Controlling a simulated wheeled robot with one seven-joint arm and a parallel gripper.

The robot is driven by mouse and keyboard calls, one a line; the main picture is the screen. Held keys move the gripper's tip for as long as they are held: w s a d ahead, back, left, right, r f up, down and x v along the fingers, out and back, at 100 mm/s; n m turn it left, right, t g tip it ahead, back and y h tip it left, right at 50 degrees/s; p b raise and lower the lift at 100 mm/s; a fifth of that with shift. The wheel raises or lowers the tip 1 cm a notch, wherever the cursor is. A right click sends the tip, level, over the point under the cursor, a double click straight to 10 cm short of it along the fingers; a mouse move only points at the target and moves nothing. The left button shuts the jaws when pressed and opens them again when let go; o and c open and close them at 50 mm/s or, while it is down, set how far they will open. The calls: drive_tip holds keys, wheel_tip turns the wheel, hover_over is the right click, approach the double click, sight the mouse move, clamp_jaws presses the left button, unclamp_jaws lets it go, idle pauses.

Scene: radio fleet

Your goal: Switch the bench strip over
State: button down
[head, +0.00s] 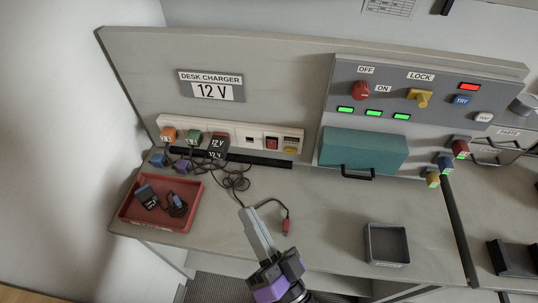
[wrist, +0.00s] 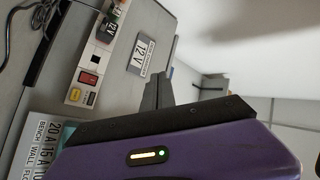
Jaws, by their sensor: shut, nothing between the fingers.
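The white bench strip (head: 236,131) runs along the foot of the grey back panel, left of centre in the head view. Its red rocker switch (head: 271,143) and a yellow button (head: 290,151) sit at its right end. An orange plug (head: 168,134), a green plug (head: 193,138) and a black 12 V adapter (head: 217,144) are in its left part. My gripper (head: 246,212) is shut and empty above the bench, nearer than the strip and apart from it. In the wrist view, the strip (wrist: 88,61) and red switch (wrist: 88,78) lie left of my fingers (wrist: 158,82).
A red tray (head: 128,214) with chargers is at the left; a small dark tray (head: 386,261) is at the front right. Loose cables and a red connector (head: 286,226) lie on the bench. A control panel (head: 345,75) with knobs stands right, above a teal box (head: 365,150).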

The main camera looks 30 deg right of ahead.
sight(271, 142)
drive_tip(key=w+a+f+m+h+b, duration=0.1)
drive_tip(key=w+f+m+h, duration=0.1)
drive_tip(key=w+m+h, duration=0.4)
drive_tip(key=d+f+m+g+h, duration=0.2)
drive_tip(key=m, duration=0.1)
drive_tip(key=d+f+m+g+h, duration=0.1)
drive_tip(key=f+m+g+h, duration=0.1)
drive_tip(key=f+m, duration=0.1)
drive_tip(key=d+f+m+g+h, duration=0.1)
drive_tip(key=d+f+m+h, duration=0.1)
drive_tip(key=m, duration=0.3)
drive_tip(key=shift+w+d+f+g+h, duration=0.15)
drive_tip(key=shift+d+f+g+h, duration=0.25)
drive_tip(key=shift+f, duration=0.3)
drive_tip(key=shift+d, duration=0.1)
drive_tip(key=shift+r, duration=0.1)
drive_tip(key=p+x, duration=0.3)
drive_tip(key=x, duration=1)
drive_tip(key=shift+w+d+r, duration=0.15)
drive_tip(key=shift+d, duration=0.25)
